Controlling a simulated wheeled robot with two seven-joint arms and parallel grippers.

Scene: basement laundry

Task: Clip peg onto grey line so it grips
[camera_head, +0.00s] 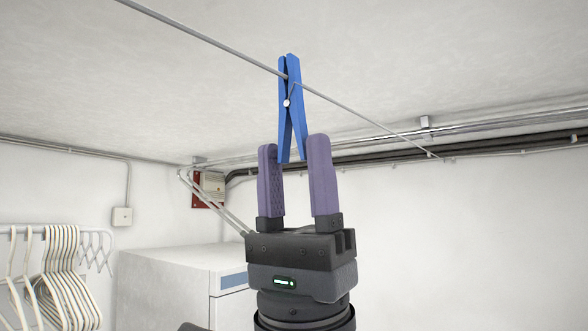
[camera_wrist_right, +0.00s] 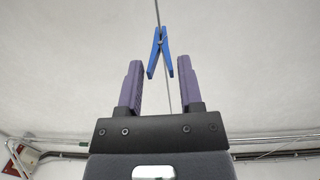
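The blue peg (camera_head: 288,105) hangs upright on the grey line (camera_head: 215,42), its jaws at the line and its two legs spread downward. In the right wrist view the peg (camera_wrist_right: 158,52) also sits at the line (camera_wrist_right: 157,14). My right gripper (camera_head: 293,165) is just below the peg, pointing up. Its two purple fingers stand apart on either side of the leg ends. The wrist view shows a gap between each finger and the legs, so the right gripper (camera_wrist_right: 159,72) is open and empty. My left gripper is not in view.
White hangers (camera_head: 65,275) hang on a rail at the lower left. A white cabinet-like box (camera_head: 170,275) stands behind my right gripper. Pipes (camera_head: 480,135) run along the wall below the ceiling. The air around the peg is clear.

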